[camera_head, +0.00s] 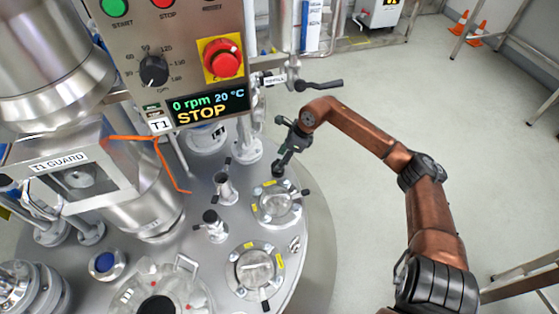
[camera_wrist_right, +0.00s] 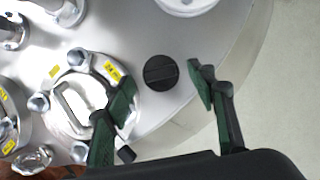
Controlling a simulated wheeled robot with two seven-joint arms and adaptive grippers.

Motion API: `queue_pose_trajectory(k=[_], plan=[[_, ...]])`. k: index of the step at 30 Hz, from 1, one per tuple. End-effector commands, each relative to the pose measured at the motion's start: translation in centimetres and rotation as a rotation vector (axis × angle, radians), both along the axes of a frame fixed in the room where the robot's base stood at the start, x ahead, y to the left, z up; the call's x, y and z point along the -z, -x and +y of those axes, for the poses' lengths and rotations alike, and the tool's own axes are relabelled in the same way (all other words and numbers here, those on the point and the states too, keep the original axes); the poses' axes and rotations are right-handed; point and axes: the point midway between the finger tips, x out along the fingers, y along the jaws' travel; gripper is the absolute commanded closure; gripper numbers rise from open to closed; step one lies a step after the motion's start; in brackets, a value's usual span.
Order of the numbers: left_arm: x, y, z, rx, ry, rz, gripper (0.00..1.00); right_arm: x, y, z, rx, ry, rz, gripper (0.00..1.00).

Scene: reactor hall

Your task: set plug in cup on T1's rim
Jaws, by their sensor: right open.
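The plug (camera_wrist_right: 161,72), a dark round cap with a raised bar across it, is at the lid's outer edge in the right wrist view. In the head view it is a small dark shape (camera_head: 277,172) just below my right gripper (camera_head: 287,155). The green fingers of my right gripper (camera_wrist_right: 159,90) are open and apart, with the plug showing beyond the gap between them. T1's rim (camera_head: 322,225) is the edge of the round steel lid. No cup shows clearly around or under the plug; I cannot tell whether it sits in one. My left gripper is out of view.
A flanged sight port (camera_head: 277,203) with bolts and yellow labels is close beside the plug. Another port (camera_head: 256,268) and valve stubs stand on the lid. The control panel (camera_head: 185,60) reads 0 rpm, 20 °C, STOP.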

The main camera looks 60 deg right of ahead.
Motion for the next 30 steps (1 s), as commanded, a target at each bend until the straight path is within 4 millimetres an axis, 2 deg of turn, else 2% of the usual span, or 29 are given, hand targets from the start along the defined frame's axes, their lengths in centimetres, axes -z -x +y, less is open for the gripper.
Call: queue_pose_trajectory(k=[9,15,26,30], plan=[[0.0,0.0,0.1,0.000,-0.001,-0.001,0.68,-6.1,2.4,-1.1,-0.001,0.005,0.002,0.48],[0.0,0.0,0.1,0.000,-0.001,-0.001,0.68,-8.6,3.4,-1.4,0.000,0.001,0.003,0.48],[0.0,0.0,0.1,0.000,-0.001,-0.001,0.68,-9.5,3.7,-1.5,0.000,-0.002,0.001,0.48],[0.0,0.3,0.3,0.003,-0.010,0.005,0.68,-9.6,3.9,-1.3,0.041,-0.071,-0.021,0.48]])
